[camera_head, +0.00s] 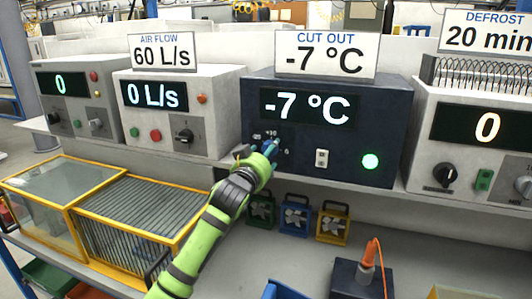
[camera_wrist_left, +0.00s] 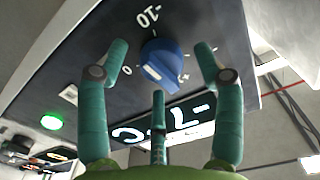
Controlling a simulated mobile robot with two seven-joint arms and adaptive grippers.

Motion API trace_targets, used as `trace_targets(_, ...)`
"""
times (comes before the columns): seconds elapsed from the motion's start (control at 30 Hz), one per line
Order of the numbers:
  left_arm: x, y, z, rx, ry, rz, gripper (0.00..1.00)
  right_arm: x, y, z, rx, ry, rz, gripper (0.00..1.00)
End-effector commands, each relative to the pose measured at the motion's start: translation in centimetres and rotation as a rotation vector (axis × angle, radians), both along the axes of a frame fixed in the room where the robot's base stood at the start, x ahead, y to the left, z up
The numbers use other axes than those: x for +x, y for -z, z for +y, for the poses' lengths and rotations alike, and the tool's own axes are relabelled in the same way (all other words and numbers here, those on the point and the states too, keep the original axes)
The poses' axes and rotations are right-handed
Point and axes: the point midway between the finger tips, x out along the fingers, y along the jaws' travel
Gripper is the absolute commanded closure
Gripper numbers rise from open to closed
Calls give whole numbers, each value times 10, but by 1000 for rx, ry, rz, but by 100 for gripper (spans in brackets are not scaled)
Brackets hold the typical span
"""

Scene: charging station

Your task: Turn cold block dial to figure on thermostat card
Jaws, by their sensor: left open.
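The dark blue thermostat box (camera_head: 335,145) shows -7 °C on its display (camera_head: 308,106), and its lamp (camera_head: 370,161) glows green. The card (camera_head: 328,54) on top reads CUT OUT -7 °C. The blue dial (camera_wrist_left: 163,62) shows in the left wrist view, with a pale pointer line and the marks -10 and 0 around it. In the head view my left gripper mostly hides the dial. My left gripper (camera_head: 268,148) is open in front of the dial, its fingers spread around it with visible gaps at the sides. My right gripper is not in view.
An air flow box (camera_head: 205,82) stands left of the thermostat and a defrost box (camera_head: 468,170) right of it. A small white switch (camera_head: 322,158) sits right of the dial. Below are small coloured fan units (camera_head: 295,218) and a yellow-framed rack (camera_head: 130,225).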

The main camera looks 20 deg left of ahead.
Motion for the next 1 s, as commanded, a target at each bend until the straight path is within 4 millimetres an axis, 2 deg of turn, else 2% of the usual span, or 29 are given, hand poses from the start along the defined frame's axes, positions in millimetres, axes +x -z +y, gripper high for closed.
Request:
trace_targets(0.2, 0, 0, 0, 0, 0, 0, 33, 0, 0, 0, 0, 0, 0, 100)
trace_targets(0.27, 0, 0, 0, 0, 0, 0, 57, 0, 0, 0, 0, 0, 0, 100)
trace_targets(0.3, 0, 0, 0, 0, 0, 0, 73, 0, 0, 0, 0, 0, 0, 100)
trace_targets(0.33, 0, 0, 0, 0, 0, 0, 85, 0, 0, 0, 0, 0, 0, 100)
trace_targets(0.37, 0, 0, 0, 0, 0, 0, 88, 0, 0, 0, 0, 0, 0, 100)
trace_targets(0.63, 0, 1, -1, -50, 0, 7, 88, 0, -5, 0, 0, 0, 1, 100)
trace_targets(0.87, 0, 3, 0, -62, -2, 9, 88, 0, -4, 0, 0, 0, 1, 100)
trace_targets(0.9, 0, 3, 0, -62, -2, 9, 52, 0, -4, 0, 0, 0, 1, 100)
trace_targets(0.93, 0, 3, 0, -62, -2, 9, 40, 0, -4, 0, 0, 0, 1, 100)
trace_targets(0.97, 0, 3, 0, -62, -2, 9, 33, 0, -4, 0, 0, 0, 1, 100)
trace_targets(1.0, 0, 3, 0, -62, -2, 9, 33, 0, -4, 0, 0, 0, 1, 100)
